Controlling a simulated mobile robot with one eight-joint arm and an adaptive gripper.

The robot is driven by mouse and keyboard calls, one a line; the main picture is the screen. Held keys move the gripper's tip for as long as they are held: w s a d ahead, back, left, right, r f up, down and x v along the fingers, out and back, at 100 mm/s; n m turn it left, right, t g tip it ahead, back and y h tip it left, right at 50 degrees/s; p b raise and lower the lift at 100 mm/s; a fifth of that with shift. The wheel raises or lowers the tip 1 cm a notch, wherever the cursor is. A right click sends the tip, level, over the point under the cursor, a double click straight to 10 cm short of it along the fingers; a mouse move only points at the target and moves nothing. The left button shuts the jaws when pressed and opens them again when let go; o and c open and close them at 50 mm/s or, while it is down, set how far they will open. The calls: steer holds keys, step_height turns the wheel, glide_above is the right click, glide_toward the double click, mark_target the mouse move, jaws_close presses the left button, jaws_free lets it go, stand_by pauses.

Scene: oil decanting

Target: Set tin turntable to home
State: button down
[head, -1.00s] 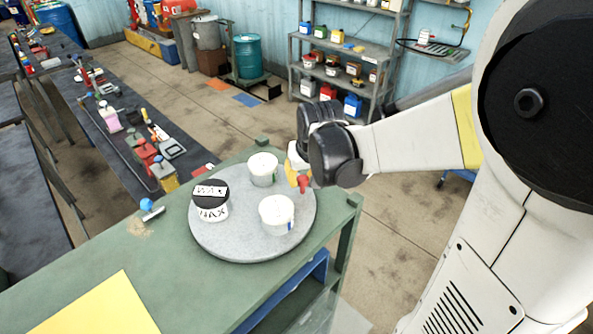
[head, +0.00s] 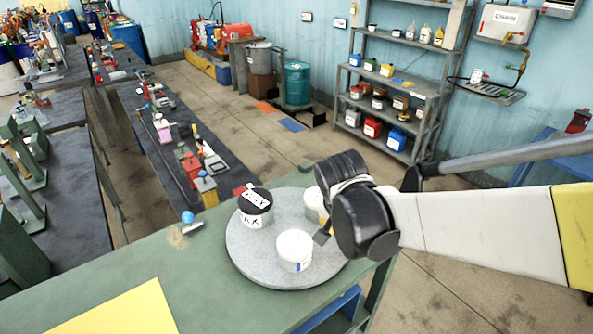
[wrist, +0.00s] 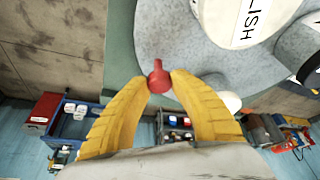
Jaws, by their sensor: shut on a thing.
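The turntable (head: 250,260) is a round grey disc on the green bench. It carries a WAX tin (head: 254,217) with a black lid at its upper left, a white tin (head: 295,246) near its front, and another pale tin (head: 313,200) at the upper right, partly hidden by my wrist. In the wrist view, my gripper (wrist: 160,80) has its yellow fingers closed on a small red knob (wrist: 157,75) at the edge of the turntable (wrist: 203,60). In the head view, my wrist hides the knob and most of the fingers.
The green bench (head: 215,262) has a yellow sheet (head: 120,312) at its front left. A small blue-topped item (head: 188,218) lies left of the turntable. A dark workbench (head: 160,150) with clutter and a stocked shelf (head: 395,80) stand beyond.

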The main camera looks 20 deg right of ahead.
steer(key=shift+s+a+m+g+h, duration=0.5)
steer(key=shift+s+a+m, duration=0.8)
steer(key=shift+a+m, duration=0.35)
steer(key=shift+s+a+m+g+b, duration=0.25)
steer(key=shift+s+a+m+b, duration=0.1)
steer(key=shift+a+m, duration=0.35)
steer(key=shift+s+a+m+g+b, duration=0.25)
steer(key=shift+s+a+m, duration=0.1)
steer(key=shift+a+m, duration=0.35)
steer(key=c, duration=1.1)
jaws_free()
steer(key=v, duration=1.2)
steer(key=shift+a+f, duration=0.1)
steer(key=shift+a, duration=0.1)
